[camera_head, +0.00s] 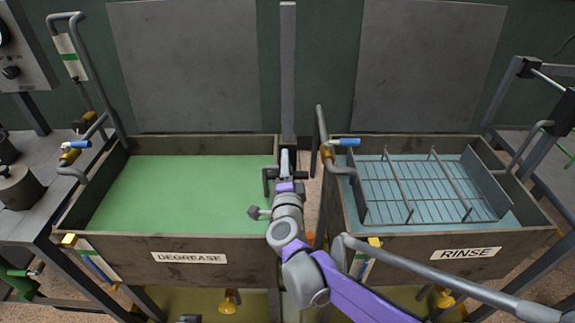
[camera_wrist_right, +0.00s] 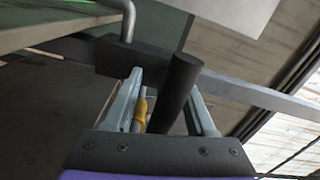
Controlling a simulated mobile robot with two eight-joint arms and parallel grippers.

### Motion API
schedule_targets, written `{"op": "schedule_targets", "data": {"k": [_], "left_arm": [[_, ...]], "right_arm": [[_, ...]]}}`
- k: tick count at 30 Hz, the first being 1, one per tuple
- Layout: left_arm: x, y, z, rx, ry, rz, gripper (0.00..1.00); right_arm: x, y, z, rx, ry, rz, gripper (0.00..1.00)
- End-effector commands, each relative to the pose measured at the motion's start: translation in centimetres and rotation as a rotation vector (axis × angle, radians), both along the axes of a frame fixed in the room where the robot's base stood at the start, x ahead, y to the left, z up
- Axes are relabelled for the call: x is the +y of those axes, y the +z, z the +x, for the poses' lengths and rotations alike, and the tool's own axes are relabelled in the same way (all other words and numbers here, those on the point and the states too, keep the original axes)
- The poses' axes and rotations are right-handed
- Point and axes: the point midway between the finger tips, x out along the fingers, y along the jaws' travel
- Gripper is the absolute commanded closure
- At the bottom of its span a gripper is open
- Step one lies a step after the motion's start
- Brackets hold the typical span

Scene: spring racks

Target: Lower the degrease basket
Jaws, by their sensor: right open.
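The degrease tank (camera_head: 190,250) stands at left, labelled DEGREASE and filled with green liquid (camera_head: 180,190). No basket shows above that liquid. My right gripper (camera_head: 284,162) is at the tank's right end, between the two tanks, beside a dark bent bar (camera_head: 266,182). In the right wrist view my right gripper (camera_wrist_right: 167,88) is open, with a dark round bar (camera_wrist_right: 180,88) between its fingers. Gaps show beside the bar, and I cannot tell if a finger touches it. My left gripper is not in view.
The rinse tank (camera_head: 430,260) stands at right with a wire basket (camera_head: 410,190) in its blue liquid. A grey upright post (camera_head: 288,70) rises behind the gap between the tanks. Pipes with blue-handled valves (camera_head: 347,142) stand near the tank ends.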

Motion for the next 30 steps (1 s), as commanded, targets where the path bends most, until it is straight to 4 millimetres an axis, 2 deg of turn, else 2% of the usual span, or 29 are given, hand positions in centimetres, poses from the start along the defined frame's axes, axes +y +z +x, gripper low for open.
{"op": "schedule_targets", "data": {"k": [5, 15, 19, 24, 30], "left_arm": [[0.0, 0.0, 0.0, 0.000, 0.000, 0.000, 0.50], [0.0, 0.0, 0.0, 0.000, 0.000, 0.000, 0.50], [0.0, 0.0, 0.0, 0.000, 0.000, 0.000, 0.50], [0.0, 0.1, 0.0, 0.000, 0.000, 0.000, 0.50], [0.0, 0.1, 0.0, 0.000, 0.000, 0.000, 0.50]], "right_arm": [[0.0, 0.1, -1.0, -0.001, 0.001, 0.000, 0.44], [0.1, 0.0, -7.6, 0.000, 0.003, 0.001, 0.44], [0.1, 0.1, -9.5, -0.001, 0.002, 0.001, 0.44], [0.0, 0.0, -10.7, 0.000, 0.001, 0.000, 0.44], [0.0, 0.0, -10.9, 0.000, 0.000, 0.000, 0.44]]}}
